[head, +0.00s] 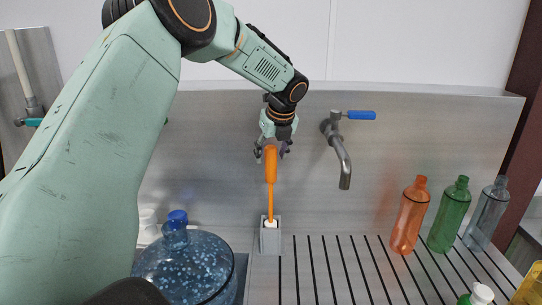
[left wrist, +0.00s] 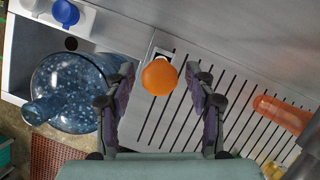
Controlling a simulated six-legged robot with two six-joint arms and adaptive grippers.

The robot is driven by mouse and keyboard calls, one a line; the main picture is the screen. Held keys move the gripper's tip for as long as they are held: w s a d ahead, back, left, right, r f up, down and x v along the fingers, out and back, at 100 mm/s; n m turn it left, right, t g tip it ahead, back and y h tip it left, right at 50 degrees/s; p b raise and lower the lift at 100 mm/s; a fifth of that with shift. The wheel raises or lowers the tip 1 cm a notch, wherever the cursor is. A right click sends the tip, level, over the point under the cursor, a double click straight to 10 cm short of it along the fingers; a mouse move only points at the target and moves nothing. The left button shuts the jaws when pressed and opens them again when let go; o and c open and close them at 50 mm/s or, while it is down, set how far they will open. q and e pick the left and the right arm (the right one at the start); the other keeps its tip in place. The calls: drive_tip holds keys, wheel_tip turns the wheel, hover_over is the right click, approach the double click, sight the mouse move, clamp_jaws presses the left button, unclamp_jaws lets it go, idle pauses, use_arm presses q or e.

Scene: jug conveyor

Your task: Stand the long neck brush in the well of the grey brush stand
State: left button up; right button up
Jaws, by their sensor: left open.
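The long neck brush (head: 271,185) has an orange handle and shaft. It stands upright with its white head in the top of the grey brush stand (head: 270,240); the well's inside is hidden. My left gripper (head: 271,152) points down at the top of the handle, its fingers spread to either side. In the left wrist view, the round orange handle end of the brush (left wrist: 158,77) shows between the open fingers (left wrist: 160,82), with gaps on both sides. The stand's edge (left wrist: 153,53) shows partly behind it. My right gripper is not in view.
A big blue jug (head: 188,262) stands left of the stand. Orange (head: 409,220), green (head: 449,218) and clear (head: 487,215) bottles stand at the right on the slatted drainboard (head: 340,275). A tap (head: 340,150) juts from the steel wall, right of my gripper.

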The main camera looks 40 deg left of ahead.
use_arm(q)
drive_tip(key=v, duration=1)
drive_tip(key=shift+d+r, duration=0.15)
drive_tip(key=shift+r, duration=0.15)
drive_tip(key=shift+s+r, duration=0.1)
drive_tip(key=shift+s, duration=0.05)
drive_tip(key=shift+d, duration=0.15)
idle(0.3)
